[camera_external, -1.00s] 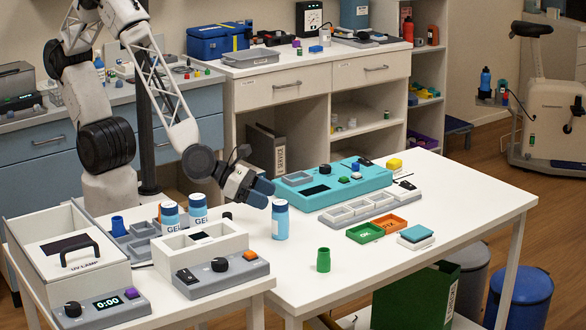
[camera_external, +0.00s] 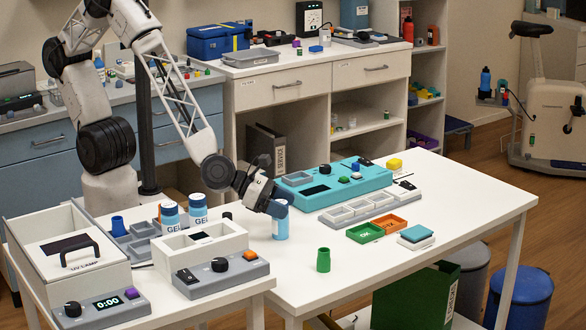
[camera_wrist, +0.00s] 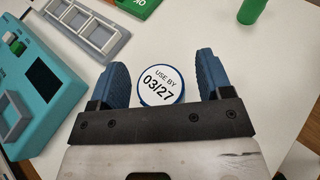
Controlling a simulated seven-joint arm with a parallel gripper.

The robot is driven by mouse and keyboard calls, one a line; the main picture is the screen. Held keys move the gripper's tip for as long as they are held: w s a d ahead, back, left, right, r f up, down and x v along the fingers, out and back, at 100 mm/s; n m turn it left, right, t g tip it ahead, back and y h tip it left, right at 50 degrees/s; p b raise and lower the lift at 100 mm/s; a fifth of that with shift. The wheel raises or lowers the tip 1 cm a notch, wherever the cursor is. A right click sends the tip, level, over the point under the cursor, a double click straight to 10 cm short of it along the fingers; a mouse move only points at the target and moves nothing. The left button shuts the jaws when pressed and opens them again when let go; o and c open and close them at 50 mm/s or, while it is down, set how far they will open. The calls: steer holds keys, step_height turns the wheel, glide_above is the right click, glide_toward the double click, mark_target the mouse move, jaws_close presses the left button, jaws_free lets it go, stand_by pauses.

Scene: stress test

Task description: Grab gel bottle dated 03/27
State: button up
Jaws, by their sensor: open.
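The gel bottle dated 03/27 (camera_wrist: 160,85) shows its round white lid in the wrist view, marked "USE BY 03/27", with a blue rim. It stands upright between the two blue fingers of my gripper (camera_wrist: 160,80), with gaps beside it. In the external view the bottle (camera_external: 281,224) stands on the white table, its top partly hidden by my gripper (camera_external: 278,207). My gripper is open and not closed on it.
A teal device (camera_external: 325,183) and a row of grey trays (camera_external: 350,212) lie behind and right. A green cup (camera_external: 323,260) stands in front. A white box (camera_external: 185,255) with a grey control panel is at left.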

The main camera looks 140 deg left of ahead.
steer(key=shift+w+a+f, duration=0.25)
steer(key=shift+w+a, duration=0.1)
steer(key=shift+w, duration=0.1)
steer(key=shift+c, duration=0.4)
steer(key=c, duration=1)
